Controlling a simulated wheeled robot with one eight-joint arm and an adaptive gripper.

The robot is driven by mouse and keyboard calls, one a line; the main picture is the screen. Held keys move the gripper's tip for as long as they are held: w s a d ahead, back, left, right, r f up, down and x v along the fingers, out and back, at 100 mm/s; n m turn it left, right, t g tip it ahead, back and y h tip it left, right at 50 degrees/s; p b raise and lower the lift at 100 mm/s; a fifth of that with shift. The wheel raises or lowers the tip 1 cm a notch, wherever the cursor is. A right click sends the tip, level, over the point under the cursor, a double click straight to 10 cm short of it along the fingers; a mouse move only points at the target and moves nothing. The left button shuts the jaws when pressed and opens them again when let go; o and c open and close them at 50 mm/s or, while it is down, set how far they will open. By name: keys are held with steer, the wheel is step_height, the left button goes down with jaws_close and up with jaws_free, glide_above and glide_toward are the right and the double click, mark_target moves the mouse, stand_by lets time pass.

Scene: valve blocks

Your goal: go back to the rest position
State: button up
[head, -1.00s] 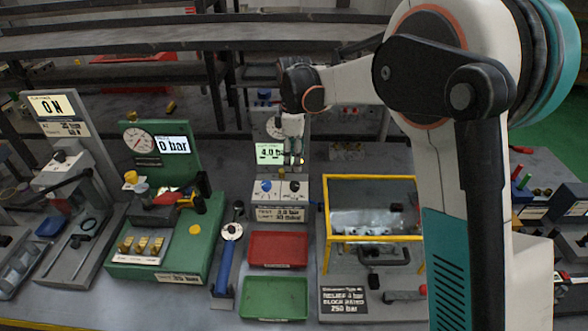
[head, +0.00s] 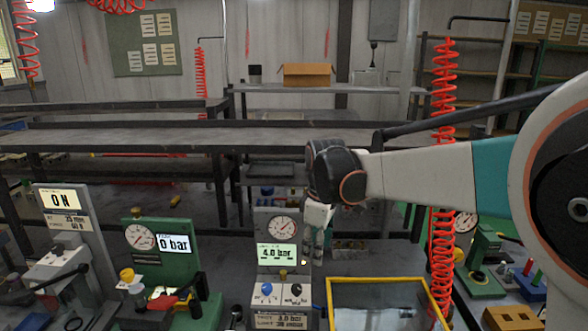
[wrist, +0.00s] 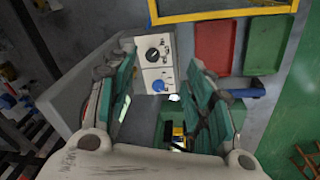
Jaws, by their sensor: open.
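My gripper (head: 312,246) hangs below my wrist in the head view, in front of the grey test panel (head: 262,226) with a gauge and a green 4.0 bar display. In the wrist view, its two green-padded fingers (wrist: 165,105) stand wide apart with nothing between them. Beyond them shows the control box with a black knob and a blue knob (wrist: 158,86). My arm reaches in from the right of the head view. The fingertips are small and partly merged with the panel edge in the head view.
A yellow-framed bin (head: 376,282) stands at lower right. The green 0 bar station (head: 150,248) and the ON station (head: 60,225) stand at left. Red (wrist: 214,45) and green trays (wrist: 265,42) lie beside the control box. A red coiled hose (head: 443,130) hangs at right.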

steer(key=s+d+m+t, duration=0.3)
steer(key=s+d+m, duration=0.3)
steer(key=s, duration=0.7)
steer(key=s+d+m+t, duration=0.2)
steer(key=s+d+m, duration=0.5)
steer(key=s, duration=0.6)
steer(key=shift+s+d+r+t, duration=0.3)
steer(key=shift+d+t, duration=0.1)
steer(key=shift+d, duration=0.15)
stand_by(1.6)
